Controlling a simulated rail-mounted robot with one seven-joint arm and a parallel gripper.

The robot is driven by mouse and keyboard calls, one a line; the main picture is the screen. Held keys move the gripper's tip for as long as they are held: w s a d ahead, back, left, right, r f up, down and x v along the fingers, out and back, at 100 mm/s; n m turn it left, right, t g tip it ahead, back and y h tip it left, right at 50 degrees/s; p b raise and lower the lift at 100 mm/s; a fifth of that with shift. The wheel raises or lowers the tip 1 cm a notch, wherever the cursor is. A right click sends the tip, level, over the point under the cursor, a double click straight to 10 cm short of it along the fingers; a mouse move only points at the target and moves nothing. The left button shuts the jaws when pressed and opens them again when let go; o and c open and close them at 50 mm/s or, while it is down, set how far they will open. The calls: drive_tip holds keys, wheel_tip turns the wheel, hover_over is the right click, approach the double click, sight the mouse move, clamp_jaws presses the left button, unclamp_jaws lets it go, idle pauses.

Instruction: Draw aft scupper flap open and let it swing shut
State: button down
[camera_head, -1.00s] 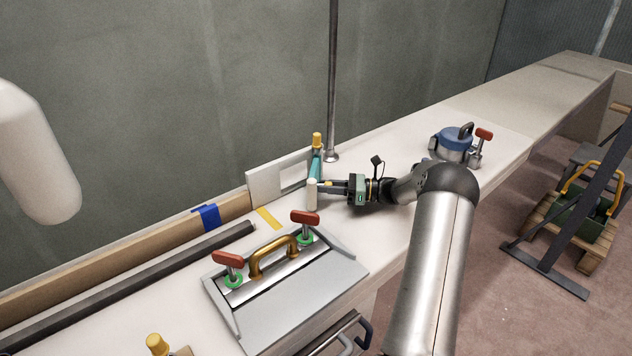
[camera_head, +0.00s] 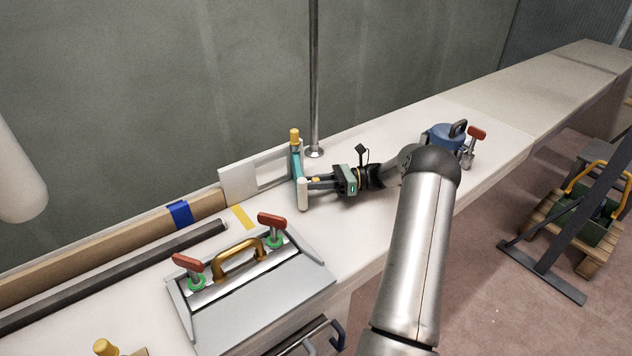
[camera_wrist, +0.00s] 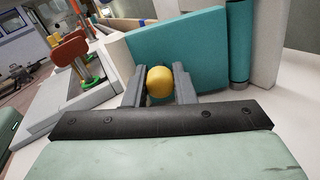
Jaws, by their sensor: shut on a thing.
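The scupper flap (camera_head: 298,168) is a teal panel with a pale end post, hinged at an upright pin with a yellow cap (camera_head: 294,137). It stands swung out from its white frame (camera_head: 238,184), whose opening shows beside it. My gripper (camera_head: 314,182) is at the flap's right side, near its free end. In the wrist view, my fingers (camera_wrist: 160,84) are shut around a yellow knob (camera_wrist: 160,82) in front of the teal flap face (camera_wrist: 195,55). The stem behind the knob is hidden.
A grey hatch (camera_head: 265,300) with a brass handle and two red-handled latches lies left of my arm. A blue-lidded fitting (camera_head: 443,137) stands to the right. A metal pole (camera_head: 315,80) rises behind the flap. The bench beyond the fitting is clear.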

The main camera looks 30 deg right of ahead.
drive_tip(key=shift+r, duration=0.1)
drive_tip(key=c, duration=1.5)
unclamp_jaws()
drive_tip(key=shift+r, duration=0.3)
wheel_tip(320, 180, up, 3)
drive_tip(key=shift+f, duration=0.15)
drive_tip(key=s+a+r+p, duration=0.1)
drive_tip(key=s+a+r, duration=0.4)
drive_tip(key=s+r, duration=0.4)
drive_tip(key=s, duration=0.4)
drive_tip(key=shift+r+p, duration=0.3)
drive_tip(key=shift+r, duration=0.05)
